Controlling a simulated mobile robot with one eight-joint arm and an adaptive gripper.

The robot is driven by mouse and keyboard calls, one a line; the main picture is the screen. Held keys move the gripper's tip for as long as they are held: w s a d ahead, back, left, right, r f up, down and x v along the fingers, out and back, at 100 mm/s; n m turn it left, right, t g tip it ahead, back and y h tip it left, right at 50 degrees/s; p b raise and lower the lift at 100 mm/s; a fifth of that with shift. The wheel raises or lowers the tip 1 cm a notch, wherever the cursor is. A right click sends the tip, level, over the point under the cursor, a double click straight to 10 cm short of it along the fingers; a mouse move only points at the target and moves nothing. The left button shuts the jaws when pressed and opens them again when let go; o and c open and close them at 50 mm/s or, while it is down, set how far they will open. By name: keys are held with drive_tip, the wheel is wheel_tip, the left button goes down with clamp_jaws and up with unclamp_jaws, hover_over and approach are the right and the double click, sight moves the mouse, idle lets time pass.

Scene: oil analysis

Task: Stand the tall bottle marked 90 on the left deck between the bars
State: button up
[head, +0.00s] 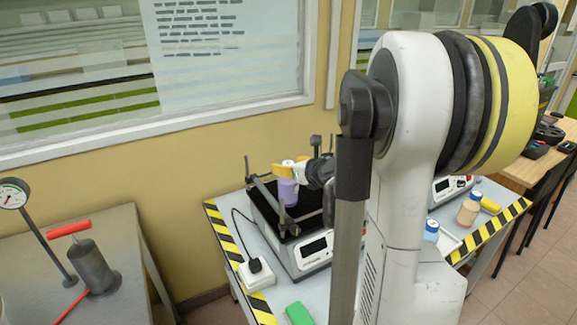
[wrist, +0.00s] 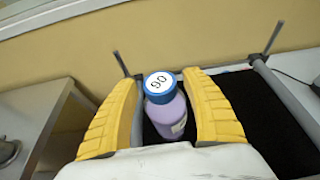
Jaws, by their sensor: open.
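The tall bottle (wrist: 166,115) has a blue cap marked 90 and purple contents. It looks upright on the black left deck (wrist: 245,105), near one bar in the wrist view. The other bar (wrist: 290,95) is to its right, with black surface between. My open gripper (wrist: 160,79) has one yellow finger on each side of the bottle; I cannot tell whether either touches it. In the head view, the purple bottle body (head: 288,193) shows below my gripper (head: 287,170), just behind the near bar (head: 264,193). The bottle's base is hidden.
A second machine (head: 452,187) is partly hidden behind my arm. Bottles (head: 468,209) stand to the right on the striped-edge table. A white plug block (head: 256,275) and a green object (head: 299,313) lie at the front. Upright posts (wrist: 274,38) rise by the bars.

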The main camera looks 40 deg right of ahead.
drive_tip(key=p+v, duration=0.4)
drive_tip(key=v, duration=0.8)
drive_tip(key=a+n+g+y, duration=0.3)
drive_tip(key=a+n+y, duration=0.1)
drive_tip(key=a+n, duration=1.7)
drive_tip(key=s+a+f+n+g, duration=0.1)
drive_tip(key=s+a+n+g, duration=0.2)
drive_tip(key=s+a+n, duration=0.6)
drive_tip(key=a+n, duration=0.1)
drive_tip(key=n, duration=0.7)
drive_tip(key=shift+s+a+n+h, duration=0.2)
drive_tip(key=shift+a+n+h, duration=0.2)
drive_tip(key=shift+d, duration=0.1)
